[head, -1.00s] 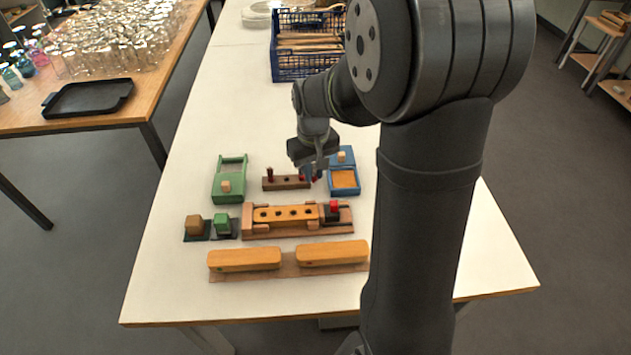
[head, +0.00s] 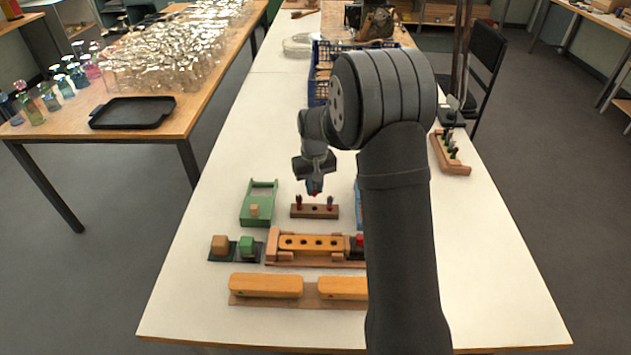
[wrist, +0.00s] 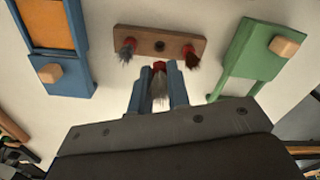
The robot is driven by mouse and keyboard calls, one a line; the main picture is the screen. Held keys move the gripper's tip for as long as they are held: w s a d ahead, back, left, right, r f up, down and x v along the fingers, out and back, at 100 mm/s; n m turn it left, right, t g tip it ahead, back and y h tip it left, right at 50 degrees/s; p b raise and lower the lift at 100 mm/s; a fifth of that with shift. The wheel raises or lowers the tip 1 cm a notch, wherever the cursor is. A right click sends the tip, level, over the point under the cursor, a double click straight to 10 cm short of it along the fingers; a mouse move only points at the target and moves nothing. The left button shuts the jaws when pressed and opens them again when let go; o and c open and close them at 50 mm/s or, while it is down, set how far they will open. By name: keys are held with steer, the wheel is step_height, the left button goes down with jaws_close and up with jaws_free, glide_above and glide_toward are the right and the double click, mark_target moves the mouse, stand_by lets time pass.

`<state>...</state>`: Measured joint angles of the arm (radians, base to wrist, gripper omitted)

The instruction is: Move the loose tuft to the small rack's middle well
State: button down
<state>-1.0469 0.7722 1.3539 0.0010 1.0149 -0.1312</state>
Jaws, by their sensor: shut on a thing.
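The small rack (head: 317,213) is a short brown wooden bar on the white table; it also shows in the wrist view (wrist: 142,37). Its two end wells hold red-based tufts, a left one (wrist: 126,48) and a right one (wrist: 190,56). Its middle well (wrist: 158,46) is an empty dark hole. My gripper (wrist: 152,92) is shut on a tuft (wrist: 159,84) with a red base and grey-brown bristles. In the head view my gripper (head: 314,187) is above and just behind the rack's middle. The held tuft is apart from the rack, its red end toward it.
A green tray (head: 250,217) stands left of the rack. A blue tray (wrist: 68,82) on its other side is mostly hidden by my arm in the head view. A yellow block with holes (head: 312,243) lies in front. Another rack with tufts (head: 450,160) is at the right edge.

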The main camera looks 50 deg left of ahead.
steer(key=shift+f, duration=2.15)
steer(key=shift+f, duration=1)
stand_by(0.6)
steer(key=c, duration=1.3)
jaws_free()
steer(key=shift+o, duration=0.3)
steer(key=o, duration=0.3)
steer(key=shift+r, duration=0.1)
steer(key=shift+r, duration=3.45)
